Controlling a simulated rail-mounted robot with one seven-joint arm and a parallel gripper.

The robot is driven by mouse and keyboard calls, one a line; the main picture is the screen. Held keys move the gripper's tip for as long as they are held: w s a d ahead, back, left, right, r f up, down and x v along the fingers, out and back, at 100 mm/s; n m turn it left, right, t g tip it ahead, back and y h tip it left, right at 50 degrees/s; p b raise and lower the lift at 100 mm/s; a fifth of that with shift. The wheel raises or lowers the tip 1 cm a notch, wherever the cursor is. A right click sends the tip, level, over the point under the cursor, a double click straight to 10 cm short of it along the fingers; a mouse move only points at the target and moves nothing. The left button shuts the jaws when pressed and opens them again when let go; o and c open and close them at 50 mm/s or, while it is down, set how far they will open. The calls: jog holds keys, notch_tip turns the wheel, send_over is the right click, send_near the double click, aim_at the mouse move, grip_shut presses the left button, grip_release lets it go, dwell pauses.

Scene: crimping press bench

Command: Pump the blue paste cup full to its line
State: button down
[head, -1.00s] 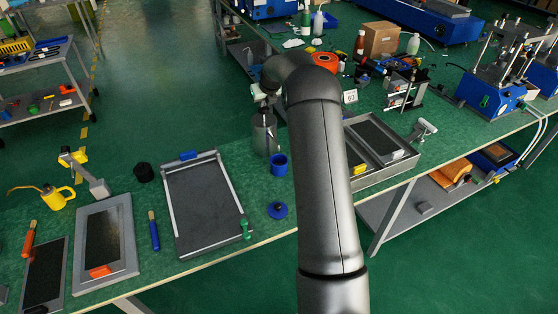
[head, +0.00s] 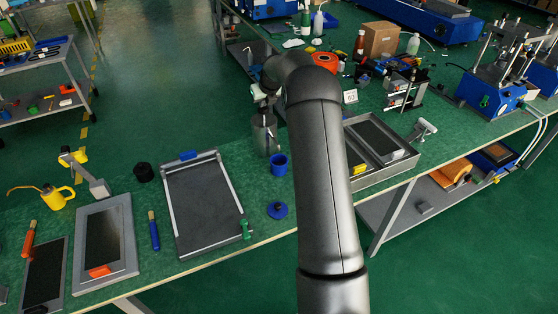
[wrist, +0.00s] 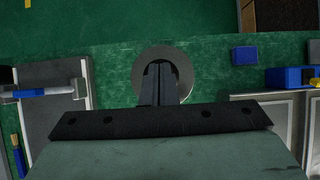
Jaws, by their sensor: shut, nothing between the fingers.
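The blue paste cup (head: 279,165) stands upright on the green bench, just in front of a grey metal canister (head: 265,138). I cannot see the cup's fill line or the level inside. A blue round lid with a knob (head: 277,210) lies nearer the bench edge. My gripper (head: 264,108) is over the top of the canister, partly hidden by my arm. In the wrist view my gripper's fingers (wrist: 160,80) are together and empty, pointing at the canister's round top (wrist: 183,62). Whether they touch it I cannot tell.
A grey tray (head: 355,180) stands to the right. Bench around the lid is mostly clear; its front edge is close.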

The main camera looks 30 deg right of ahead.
jog(key=shift+f+b, duration=0.3)
jog(key=shift+f, duration=0.55)
jog(key=shift+r, duration=0.1)
jog(key=shift+r+p, duration=0.85)
jog(key=shift+r, duration=0.5)
